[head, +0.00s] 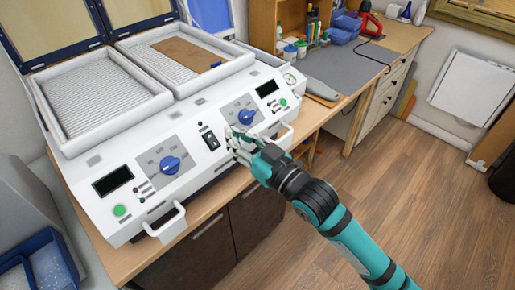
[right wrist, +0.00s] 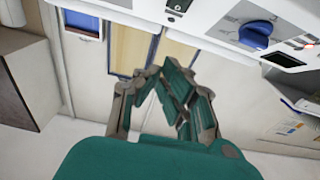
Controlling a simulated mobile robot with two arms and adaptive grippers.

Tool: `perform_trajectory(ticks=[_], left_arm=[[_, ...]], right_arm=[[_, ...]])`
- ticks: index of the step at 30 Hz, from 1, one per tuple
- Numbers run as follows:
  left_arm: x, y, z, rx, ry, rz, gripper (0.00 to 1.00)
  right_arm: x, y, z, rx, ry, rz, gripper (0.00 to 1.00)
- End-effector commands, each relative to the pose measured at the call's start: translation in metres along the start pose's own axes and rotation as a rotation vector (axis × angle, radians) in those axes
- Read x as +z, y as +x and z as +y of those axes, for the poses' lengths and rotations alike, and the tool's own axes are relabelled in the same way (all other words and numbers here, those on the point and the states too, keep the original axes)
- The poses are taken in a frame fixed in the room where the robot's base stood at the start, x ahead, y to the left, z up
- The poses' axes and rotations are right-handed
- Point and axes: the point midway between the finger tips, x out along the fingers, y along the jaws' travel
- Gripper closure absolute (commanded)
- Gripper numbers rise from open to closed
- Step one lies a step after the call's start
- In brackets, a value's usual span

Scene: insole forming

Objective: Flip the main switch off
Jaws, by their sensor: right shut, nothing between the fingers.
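The main switch (head: 211,139) is a black rocker on the white machine's sloped front panel, between two blue knobs. Which way the rocker is tilted is too small to tell. It also shows, partly cut off, at the top edge of the right wrist view (right wrist: 176,6). My right gripper (head: 232,142) is shut and empty, just to the right of the switch and below the right knob. In the right wrist view its fingertips (right wrist: 163,70) come together below the switch, with a visible gap in the picture. Contact with the panel cannot be told. My left gripper is out of view.
The left blue knob (head: 170,165) and right blue knob (head: 246,117) flank the switch. Handles stick out from the front edge, a left one (head: 167,223) and a right one (head: 283,138). A brown sheet (head: 186,54) lies on the right tray. The floor (head: 420,200) at right is clear.

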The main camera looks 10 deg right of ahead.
Motion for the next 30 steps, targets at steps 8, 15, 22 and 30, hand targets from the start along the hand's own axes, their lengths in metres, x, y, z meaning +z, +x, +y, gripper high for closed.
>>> perform_trajectory(ticks=[8, 15, 22, 30], left_arm=[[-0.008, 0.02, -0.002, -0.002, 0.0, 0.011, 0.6], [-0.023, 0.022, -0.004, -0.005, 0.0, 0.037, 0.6], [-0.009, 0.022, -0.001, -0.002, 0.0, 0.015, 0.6], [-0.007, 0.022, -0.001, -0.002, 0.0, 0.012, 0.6]], right_arm=[[-0.009, -0.049, 0.0, 0.0, -0.002, 0.0, 1.0], [-0.015, -0.062, 0.0, 0.0, -0.001, 0.001, 1.0], [-0.016, -0.062, 0.0, 0.0, 0.0, 0.001, 1.0], [-0.012, -0.061, 0.002, 0.005, 0.001, -0.005, 1.0]])
